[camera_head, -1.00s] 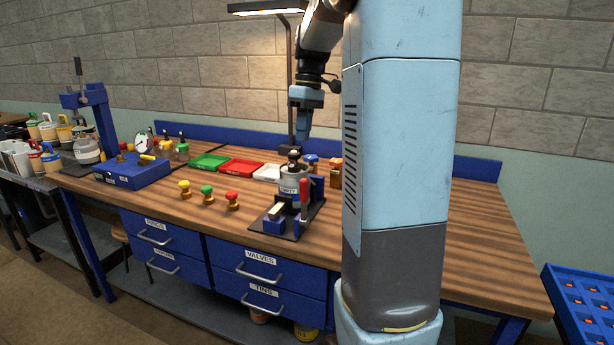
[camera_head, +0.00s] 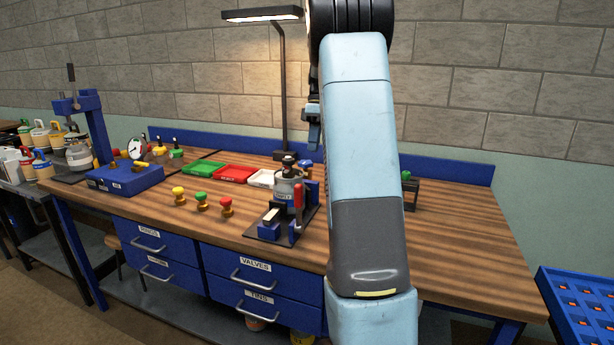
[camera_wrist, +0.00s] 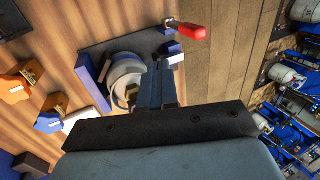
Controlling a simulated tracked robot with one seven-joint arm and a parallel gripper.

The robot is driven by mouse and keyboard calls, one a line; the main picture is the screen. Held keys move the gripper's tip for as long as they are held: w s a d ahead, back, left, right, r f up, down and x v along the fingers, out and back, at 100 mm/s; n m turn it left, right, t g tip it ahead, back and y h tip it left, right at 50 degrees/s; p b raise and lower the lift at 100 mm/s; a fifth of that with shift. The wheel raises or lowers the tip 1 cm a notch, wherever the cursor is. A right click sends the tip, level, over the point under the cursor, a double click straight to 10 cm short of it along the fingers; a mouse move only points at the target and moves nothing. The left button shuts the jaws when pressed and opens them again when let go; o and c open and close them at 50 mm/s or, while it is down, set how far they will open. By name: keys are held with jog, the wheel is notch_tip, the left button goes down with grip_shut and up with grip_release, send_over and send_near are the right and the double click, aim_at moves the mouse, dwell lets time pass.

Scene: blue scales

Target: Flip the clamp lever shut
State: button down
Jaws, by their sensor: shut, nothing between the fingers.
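The clamp's red lever handle (camera_head: 298,196) stands upright at the right front of the clamp fixture. The fixture has blue blocks on a dark base plate (camera_head: 262,231) and holds a grey labelled canister (camera_head: 287,190). In the wrist view the red handle (camera_wrist: 190,30) sticks out at the plate's upper right edge, and the canister (camera_wrist: 126,80) is beside my fingers. My gripper (camera_wrist: 160,70) is shut and empty, apart from the red handle. In the head view my gripper (camera_head: 314,138) is up behind the canister, partly hidden by my arm.
Yellow, green and red knobs (camera_head: 201,201) stand left of the fixture. Green, red (camera_head: 234,173) and white trays lie behind. A lamp post (camera_head: 282,95) rises at the back. A small stand with a green top (camera_head: 407,177) is right of my arm; the bench's right front is clear.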

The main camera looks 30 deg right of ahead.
send_near(299, 207)
jog(key=w+d+f, duration=0.4)
jog(key=s+a, duration=0.3)
jog(key=shift+a+r, duration=0.1)
jog(key=shift+r, duration=0.1)
